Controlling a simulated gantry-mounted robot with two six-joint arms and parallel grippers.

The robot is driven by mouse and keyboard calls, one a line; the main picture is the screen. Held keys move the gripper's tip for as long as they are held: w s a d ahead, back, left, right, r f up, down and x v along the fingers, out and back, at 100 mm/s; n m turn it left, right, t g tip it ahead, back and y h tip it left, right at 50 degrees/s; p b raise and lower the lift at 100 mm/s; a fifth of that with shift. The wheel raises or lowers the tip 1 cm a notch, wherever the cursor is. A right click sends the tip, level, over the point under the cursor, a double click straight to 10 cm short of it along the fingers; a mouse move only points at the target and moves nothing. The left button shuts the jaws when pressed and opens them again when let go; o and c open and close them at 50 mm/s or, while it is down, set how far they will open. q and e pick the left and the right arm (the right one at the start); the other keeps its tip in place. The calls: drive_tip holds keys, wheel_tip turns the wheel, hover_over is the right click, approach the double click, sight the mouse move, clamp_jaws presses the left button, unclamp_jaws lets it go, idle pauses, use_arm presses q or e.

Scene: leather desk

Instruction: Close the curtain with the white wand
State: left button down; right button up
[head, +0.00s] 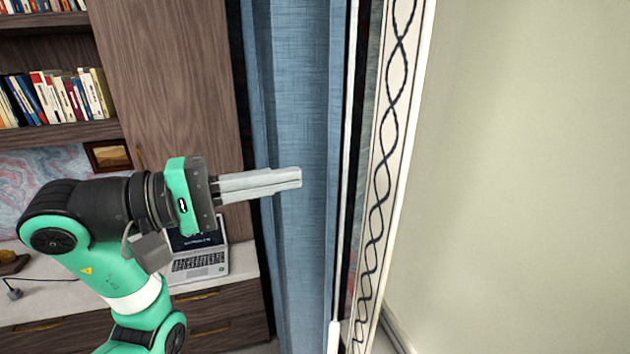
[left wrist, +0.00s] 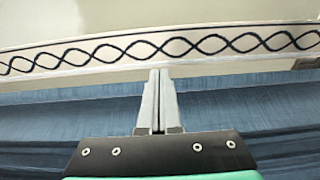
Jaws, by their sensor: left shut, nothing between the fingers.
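The blue curtain (head: 305,105) hangs bunched and tall in the middle of the head view. It also shows as blue fabric behind the fingers in the left wrist view (left wrist: 60,120). The thin white wand (head: 350,80) hangs along the curtain's right edge, with a thicker white end (head: 334,336) low down. My left gripper (head: 299,177) is shut and empty in front of the curtain, its tips pointing right and left of the wand in the picture. In the left wrist view the fingers (left wrist: 160,76) are together. I cannot make out the wand there. My right gripper is not in view.
A pale band with a dark twisted pattern (head: 385,170) runs beside the wand, and a bare wall (head: 520,170) fills the right. A bookshelf (head: 60,135), a wooden cabinet door (head: 165,80) and a laptop (head: 200,262) on a desk are at the left.

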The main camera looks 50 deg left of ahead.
use_arm(q)
drive_tip(key=shift+n+y, duration=0.3)
drive_tip(key=shift+y, duration=0.1)
drive_tip(key=w+p, duration=0.2)
drive_tip(key=w, duration=0.7)
drive_tip(key=shift+a+p, duration=0.1)
drive_tip(key=shift+p, duration=0.3)
drive_tip(key=shift+s, duration=0.1)
